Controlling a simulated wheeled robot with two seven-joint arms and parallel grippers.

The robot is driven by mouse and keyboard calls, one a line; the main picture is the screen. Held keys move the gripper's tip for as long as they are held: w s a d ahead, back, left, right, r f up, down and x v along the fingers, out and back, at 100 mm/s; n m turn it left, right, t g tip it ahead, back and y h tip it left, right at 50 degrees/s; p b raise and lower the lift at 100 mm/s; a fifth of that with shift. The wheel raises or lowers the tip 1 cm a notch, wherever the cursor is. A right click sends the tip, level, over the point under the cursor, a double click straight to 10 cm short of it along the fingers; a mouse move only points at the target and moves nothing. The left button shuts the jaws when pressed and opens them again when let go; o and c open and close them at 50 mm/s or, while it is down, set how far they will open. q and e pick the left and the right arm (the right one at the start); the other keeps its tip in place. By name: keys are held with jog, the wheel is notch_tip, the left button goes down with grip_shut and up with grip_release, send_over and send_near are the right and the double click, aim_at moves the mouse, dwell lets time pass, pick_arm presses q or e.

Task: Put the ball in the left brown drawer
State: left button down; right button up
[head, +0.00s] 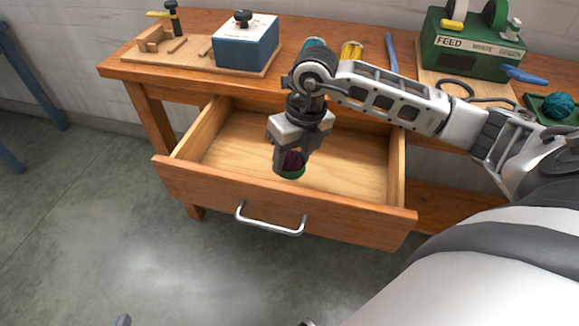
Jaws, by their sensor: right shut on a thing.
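The left brown drawer (285,203) is pulled open below the bench top, and its pale wooden floor shows bare. My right gripper (290,165) points down over the open drawer and is shut on a small ball (292,175), dark purple with green at its lower edge. The fingers hide part of the ball. It appears to be above the drawer floor, behind the front panel; its exact height is hard to tell. A small dark part at the bottom edge may be my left gripper (122,321); its jaws cannot be made out.
The bench top (190,20) carries a blue box (246,48), a green feed box (470,45), teal (314,43) and yellow (351,51) skeins, and a teal ball (558,105) in a green tray. A metal handle (270,221) projects from the drawer front.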

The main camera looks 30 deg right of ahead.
aim_at(289, 168)
jog(key=shift+w+f, duration=0.4)
jog(key=shift+f, duration=0.05)
notch_tip(289, 168, down, 3)
jog(key=shift+w+f, duration=0.1)
jog(key=shift+f, duration=0.05)
pick_arm(q)
jog(key=shift+w+d+r, duration=0.1)
jog(key=shift+r, duration=0.05)
pick_arm(e)
jog(key=shift+f+b, duration=0.1)
jog(key=shift+b, duration=0.2)
jog(key=o, duration=1)
jog(key=shift+c, duration=0.2)
pick_arm(q)
jog(key=shift+f, duration=0.45)
